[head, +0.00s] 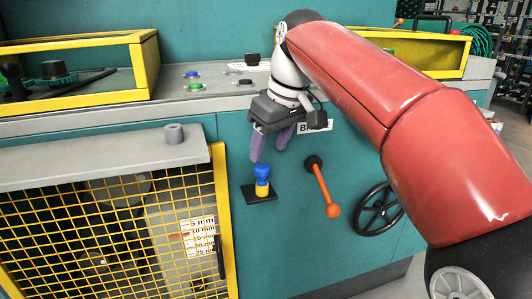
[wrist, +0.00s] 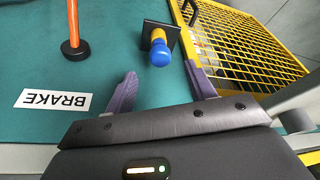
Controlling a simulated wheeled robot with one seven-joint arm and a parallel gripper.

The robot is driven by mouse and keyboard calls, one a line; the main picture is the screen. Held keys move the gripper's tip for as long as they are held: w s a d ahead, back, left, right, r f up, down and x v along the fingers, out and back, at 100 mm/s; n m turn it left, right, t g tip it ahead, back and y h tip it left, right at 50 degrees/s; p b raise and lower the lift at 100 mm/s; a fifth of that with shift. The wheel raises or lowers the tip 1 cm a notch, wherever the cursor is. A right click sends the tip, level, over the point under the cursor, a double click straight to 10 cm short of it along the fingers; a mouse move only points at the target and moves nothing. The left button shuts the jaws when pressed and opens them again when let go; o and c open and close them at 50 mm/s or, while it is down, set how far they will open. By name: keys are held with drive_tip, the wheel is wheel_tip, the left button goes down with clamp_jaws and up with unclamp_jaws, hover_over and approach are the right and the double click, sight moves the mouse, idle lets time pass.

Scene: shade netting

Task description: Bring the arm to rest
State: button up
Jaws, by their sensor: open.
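My gripper (head: 271,144) is open and empty, its two purple fingers apart in front of the teal machine panel. It also shows in the wrist view (wrist: 162,90), with a finger at each side and nothing between the tips. My red arm reaches in from the right in the head view. A blue-topped knob with a yellow base (head: 262,180) sits on a black plate just below the fingers; in the wrist view the knob (wrist: 159,50) lies beyond the fingertips, apart from them.
An orange-knobbed lever (head: 324,190) and a black handwheel (head: 379,209) are on the panel to the right. A BRAKE label (wrist: 54,100) is beside the gripper. A yellow mesh guard (head: 120,232) stands at left. Buttons (head: 196,86) sit on the ledge above.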

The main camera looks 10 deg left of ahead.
drive_tip(key=shift+s+d+r, duration=0.1)
drive_tip(key=shift+d+r, duration=0.05)
drive_tip(key=shift+r, duration=0.25)
drive_tip(key=s+d+f+m+t+h+p, duration=0.1)
drive_tip(key=s+d+f+m, duration=0.2)
drive_tip(key=d, duration=0.5)
drive_tip(key=s+d+f+m+t+h, duration=0.1)
drive_tip(key=s+d+f+m, duration=0.15)
drive_tip(key=s+d, duration=0.4)
drive_tip(key=s+d+f+m+t+h+p, duration=0.1)
drive_tip(key=s+d+f+m, duration=0.5)
drive_tip(key=s+d+f, duration=0.3)
drive_tip(key=d+f, duration=0.3)
drive_tip(key=shift+s+d+t, duration=0.3)
drive_tip(key=shift+s+d, duration=0.05)
drive_tip(key=shift+s, duration=0.05)
